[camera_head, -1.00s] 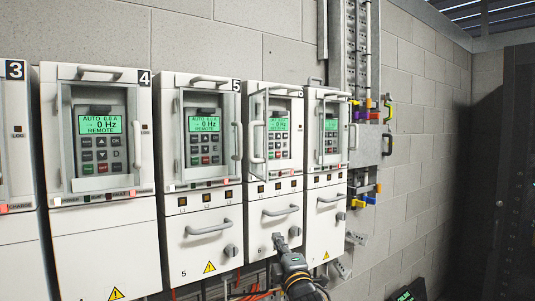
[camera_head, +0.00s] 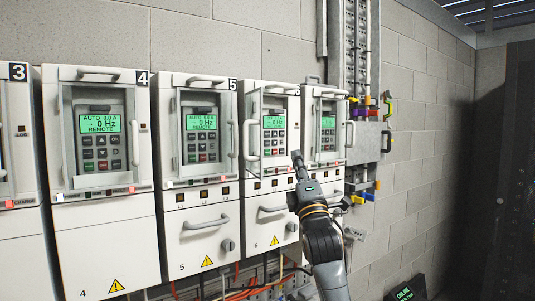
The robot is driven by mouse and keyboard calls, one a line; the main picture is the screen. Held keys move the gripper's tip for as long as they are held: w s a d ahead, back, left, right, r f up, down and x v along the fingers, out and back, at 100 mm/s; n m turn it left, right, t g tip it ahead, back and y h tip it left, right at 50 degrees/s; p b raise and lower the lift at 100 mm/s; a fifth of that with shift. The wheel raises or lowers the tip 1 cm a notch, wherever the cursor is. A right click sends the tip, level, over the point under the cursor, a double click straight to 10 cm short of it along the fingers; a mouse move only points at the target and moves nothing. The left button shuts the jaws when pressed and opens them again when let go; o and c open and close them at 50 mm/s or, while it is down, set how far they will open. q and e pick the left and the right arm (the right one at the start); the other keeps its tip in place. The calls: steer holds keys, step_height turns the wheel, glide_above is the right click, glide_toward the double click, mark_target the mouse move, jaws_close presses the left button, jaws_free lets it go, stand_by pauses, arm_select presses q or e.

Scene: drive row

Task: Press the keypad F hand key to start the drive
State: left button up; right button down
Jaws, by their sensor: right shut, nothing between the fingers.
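Drive 6 (camera_head: 268,185) is a white cabinet with a keypad (camera_head: 274,135) that has a green screen reading 0 Hz. Its clear cover (camera_head: 254,140) with a handle appears swung open to the left, leaving the keypad bare. My right gripper (camera_head: 297,156) is shut and empty, pointing up at the lower right of this keypad, in front of the gap between drives 6 and 7. I cannot tell whether it touches anything. The single keys and a letter F are too small to read. My left gripper is out of view.
Drive 5 (camera_head: 200,230) and drive 4 (camera_head: 100,230) stand to the left with covers over their keypads. Drive 7 (camera_head: 326,165) stands at the right, partly behind my arm. Cables (camera_head: 265,290) run below. Colored clamps (camera_head: 365,113) hang on the right.

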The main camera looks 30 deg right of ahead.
mark_target(276, 157)
steer(key=shift+w, duration=0.1)
steer(key=shift+w+a+p, duration=0.15)
steer(key=shift+w+a, duration=0.05)
steer(key=shift+w, duration=1.95)
steer(key=shift+w+a+p, duration=0.15)
steer(key=shift+w, duration=2)
steer(key=shift+w, duration=0.15)
steer(key=shift+w, duration=0.25)
steer(key=shift+w, duration=0.35)
steer(key=shift+s, duration=0.75)
steer(key=shift+s+d, duration=0.2)
steer(key=shift+s, duration=2.3)
